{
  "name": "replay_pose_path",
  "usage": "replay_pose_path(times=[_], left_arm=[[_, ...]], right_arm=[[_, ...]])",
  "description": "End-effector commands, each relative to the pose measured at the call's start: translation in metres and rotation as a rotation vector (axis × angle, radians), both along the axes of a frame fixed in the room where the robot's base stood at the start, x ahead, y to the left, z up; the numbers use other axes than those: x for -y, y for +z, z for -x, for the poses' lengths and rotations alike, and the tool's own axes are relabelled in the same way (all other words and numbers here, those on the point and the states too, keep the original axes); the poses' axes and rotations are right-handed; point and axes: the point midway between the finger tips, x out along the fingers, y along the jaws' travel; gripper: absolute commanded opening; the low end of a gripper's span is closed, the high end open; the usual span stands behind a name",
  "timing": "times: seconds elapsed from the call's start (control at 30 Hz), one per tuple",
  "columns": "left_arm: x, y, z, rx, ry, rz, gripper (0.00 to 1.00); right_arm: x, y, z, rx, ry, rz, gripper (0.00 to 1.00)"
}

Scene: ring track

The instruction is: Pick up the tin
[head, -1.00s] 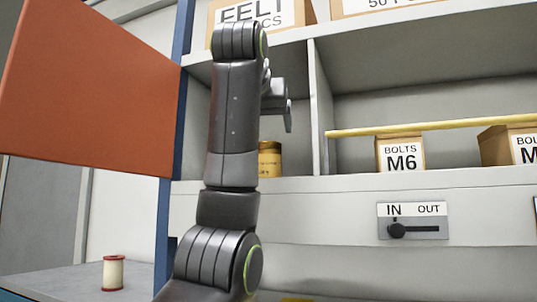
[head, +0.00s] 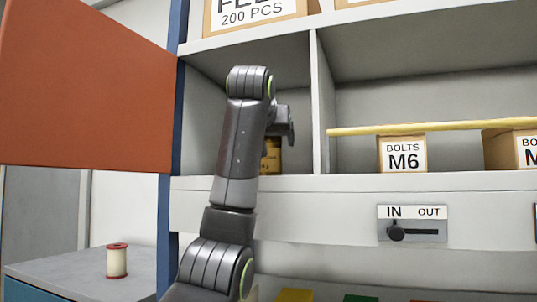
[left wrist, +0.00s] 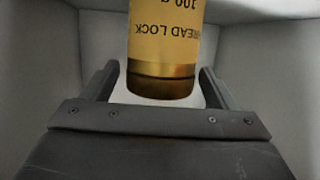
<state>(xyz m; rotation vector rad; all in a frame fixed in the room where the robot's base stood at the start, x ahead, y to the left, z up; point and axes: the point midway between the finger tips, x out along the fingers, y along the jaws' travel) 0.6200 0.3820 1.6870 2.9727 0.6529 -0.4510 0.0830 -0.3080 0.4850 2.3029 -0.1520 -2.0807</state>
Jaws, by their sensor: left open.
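The tin (head: 274,158) is a yellow-gold can on the floor of the left shelf compartment, partly hidden behind my left arm in the head view. In the left wrist view the tin (left wrist: 163,55) shows large, with upside-down "THREAD LOCK" lettering and a dark band at its lower end in the picture. My left gripper (head: 281,124) reaches into that compartment. In the left wrist view its open fingers (left wrist: 158,78) show to the left and right of the tin, with a gap on each side. I cannot tell how deep the tin sits between them. My right gripper is not in view.
A grey divider (head: 321,105) stands right of the compartment. An orange door panel (head: 85,90) is open on the left, beside a blue post (head: 172,130). A yellow bar (head: 430,127) crosses the right compartment before a BOLTS M6 box (head: 403,155). A spool (head: 116,261) stands lower left.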

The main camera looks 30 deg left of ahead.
Motion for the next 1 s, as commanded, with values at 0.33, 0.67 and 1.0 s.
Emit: replay_pose_path(times=[0.33,0.67,1.0], left_arm=[[0.0,0.0,0.0,0.0,0.0,0.0,0.46],[0.0,0.0,0.001,0.001,0.0,0.0,0.27],[0.001,0.012,0.001,0.0,-0.002,0.001,0.27]], right_arm=[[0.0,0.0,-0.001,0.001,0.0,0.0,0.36],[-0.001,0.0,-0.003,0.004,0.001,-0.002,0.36],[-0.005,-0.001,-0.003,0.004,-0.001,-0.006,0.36]])
